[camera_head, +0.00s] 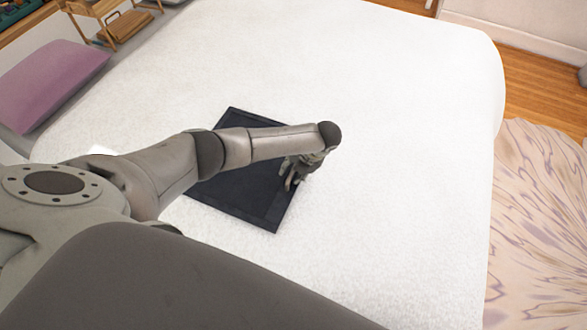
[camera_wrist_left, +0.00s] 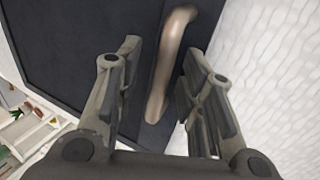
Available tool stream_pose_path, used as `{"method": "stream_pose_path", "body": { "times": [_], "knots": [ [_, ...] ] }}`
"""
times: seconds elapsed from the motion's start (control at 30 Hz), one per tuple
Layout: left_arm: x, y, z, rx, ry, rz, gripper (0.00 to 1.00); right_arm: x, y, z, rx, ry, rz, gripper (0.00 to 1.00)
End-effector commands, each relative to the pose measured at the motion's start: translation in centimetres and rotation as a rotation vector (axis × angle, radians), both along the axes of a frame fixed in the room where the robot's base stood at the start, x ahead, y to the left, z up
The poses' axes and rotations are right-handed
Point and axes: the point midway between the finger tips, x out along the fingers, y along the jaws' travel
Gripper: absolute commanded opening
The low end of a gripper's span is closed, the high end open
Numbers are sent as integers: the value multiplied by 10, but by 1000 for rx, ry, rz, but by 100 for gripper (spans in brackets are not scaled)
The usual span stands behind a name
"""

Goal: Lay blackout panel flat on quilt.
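The blackout panel (camera_head: 248,197) is a dark, framed rectangle over the middle of the white quilt (camera_head: 400,150). It looks flat, though my arm covers its middle and I cannot tell whether all of it touches the quilt. My left gripper (camera_head: 293,181) is at the panel's right edge. In the left wrist view the panel (camera_wrist_left: 75,45) has a curved bronze handle (camera_wrist_left: 168,65). The left gripper's fingers (camera_wrist_left: 160,85) are open on either side of the handle, with gaps visible. My right gripper is not in view.
A mauve pillow (camera_head: 48,85) lies at the bed's left end. A wooden rack (camera_head: 115,22) stands beyond it. Clear quilt surrounds the panel. A patterned rug (camera_head: 540,225) and wooden floor (camera_head: 545,90) are to the right of the bed.

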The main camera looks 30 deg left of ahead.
Motion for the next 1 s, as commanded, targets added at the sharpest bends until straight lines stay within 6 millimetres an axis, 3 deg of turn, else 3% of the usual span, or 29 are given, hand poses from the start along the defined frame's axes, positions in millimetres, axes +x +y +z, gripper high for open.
{"method": "stream_pose_path", "body": {
  "times": [0.17, 0.63, 1.0],
  "knots": [
    [2, -5, 12, -1, -3, -1, 36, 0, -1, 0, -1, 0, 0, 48],
    [6, -40, 96, 0, -3, 0, 36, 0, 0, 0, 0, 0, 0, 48],
    [5, -46, 111, 3, 0, 0, 36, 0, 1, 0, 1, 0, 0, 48]
  ]
}}
